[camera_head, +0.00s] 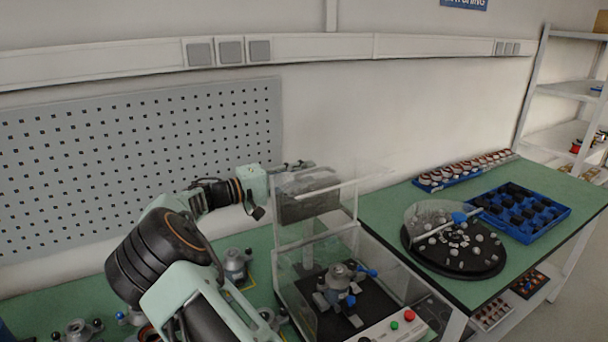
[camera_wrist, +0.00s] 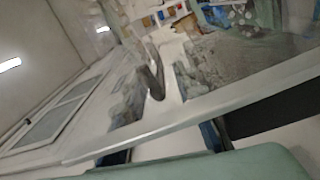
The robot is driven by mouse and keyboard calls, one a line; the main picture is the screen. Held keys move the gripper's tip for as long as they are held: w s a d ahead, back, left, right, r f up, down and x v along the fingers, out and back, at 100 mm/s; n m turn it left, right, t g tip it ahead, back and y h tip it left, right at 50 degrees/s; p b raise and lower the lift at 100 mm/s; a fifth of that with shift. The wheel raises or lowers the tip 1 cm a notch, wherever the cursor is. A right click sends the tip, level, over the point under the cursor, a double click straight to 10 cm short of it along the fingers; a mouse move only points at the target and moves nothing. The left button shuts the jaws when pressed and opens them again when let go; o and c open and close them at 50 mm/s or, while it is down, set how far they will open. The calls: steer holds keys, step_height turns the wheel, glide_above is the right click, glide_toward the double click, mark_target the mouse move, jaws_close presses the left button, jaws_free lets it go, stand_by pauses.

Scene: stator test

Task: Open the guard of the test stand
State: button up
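The clear guard (camera_head: 335,188), edged by a pale bar, stands raised above the housing. Its clear panel and pale edge bar also cross the wrist view (camera_wrist: 190,118). My gripper (camera_head: 298,165) is at the upper left of the guard, close to it. Its fingers are small in the head view and partly hidden behind the bar in the wrist view; contact and opening are unclear.
To the right are a round black turntable (camera_head: 453,262) with a clear cover, a blue compartment tray (camera_head: 520,212), and a blue tray of copper-coloured parts (camera_head: 465,171). A perforated panel (camera_head: 140,165) stands behind my arm. Grey motor-like parts (camera_head: 236,264) sit left of the stand.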

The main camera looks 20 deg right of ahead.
steer(key=s+a, duration=0.2)
steer(key=a, duration=0.9)
steer(key=shift+s+a, duration=0.15)
steer(key=shift+a, duration=0.25)
